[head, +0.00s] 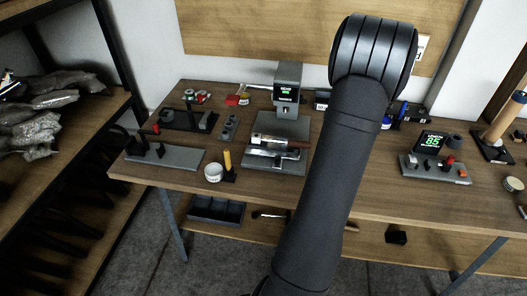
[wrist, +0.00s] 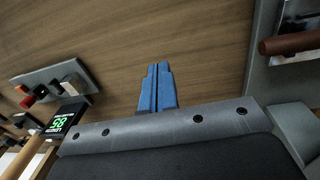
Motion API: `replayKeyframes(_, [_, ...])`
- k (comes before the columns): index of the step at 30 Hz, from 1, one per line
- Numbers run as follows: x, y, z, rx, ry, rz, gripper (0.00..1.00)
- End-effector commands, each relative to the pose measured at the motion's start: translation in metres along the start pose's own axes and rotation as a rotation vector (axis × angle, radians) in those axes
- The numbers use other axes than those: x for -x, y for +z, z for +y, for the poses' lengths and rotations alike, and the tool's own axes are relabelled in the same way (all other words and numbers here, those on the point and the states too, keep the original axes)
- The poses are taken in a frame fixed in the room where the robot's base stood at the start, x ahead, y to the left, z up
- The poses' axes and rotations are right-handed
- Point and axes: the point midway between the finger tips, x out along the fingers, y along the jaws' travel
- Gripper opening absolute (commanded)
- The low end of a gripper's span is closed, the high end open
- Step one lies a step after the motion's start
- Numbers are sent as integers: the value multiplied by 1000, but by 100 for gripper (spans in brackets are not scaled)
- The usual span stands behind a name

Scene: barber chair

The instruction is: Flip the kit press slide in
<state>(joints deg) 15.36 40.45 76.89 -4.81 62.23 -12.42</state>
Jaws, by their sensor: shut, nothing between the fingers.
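The kit press (head: 287,88) stands toward the back of the wooden bench, a grey column with a small green display on a grey base. Its slide (head: 270,155) is a silver tray in front of the column and appears pulled out toward the bench front. A brown handle lies at its right side; it also shows in the wrist view (wrist: 290,40) at the upper right. My gripper (wrist: 158,70) has blue fingers, shut together and empty, above bare bench to one side of the press. In the head view my arm hides the gripper.
A grey panel with a green readout (head: 431,142) and red knobs stands right of my arm; it also shows in the wrist view (wrist: 62,122). A white cup (head: 213,173) and a yellow-handled tool (head: 228,163) stand left of the slide. The bench front edge is mostly clear.

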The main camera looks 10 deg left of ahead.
Motion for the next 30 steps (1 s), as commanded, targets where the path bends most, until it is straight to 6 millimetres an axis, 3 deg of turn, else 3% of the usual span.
replayKeyframes(11, [0, 25, -66, 691, 402, -16, 0])
replayKeyframes(17, [7, 34, -111, 1126, 606, -5, 0])
replayKeyframes(25, [15, 56, -191, 1748, 853, 28, 0])
replayKeyframes(30, [15, 85, -248, 2155, 993, 57, 0])
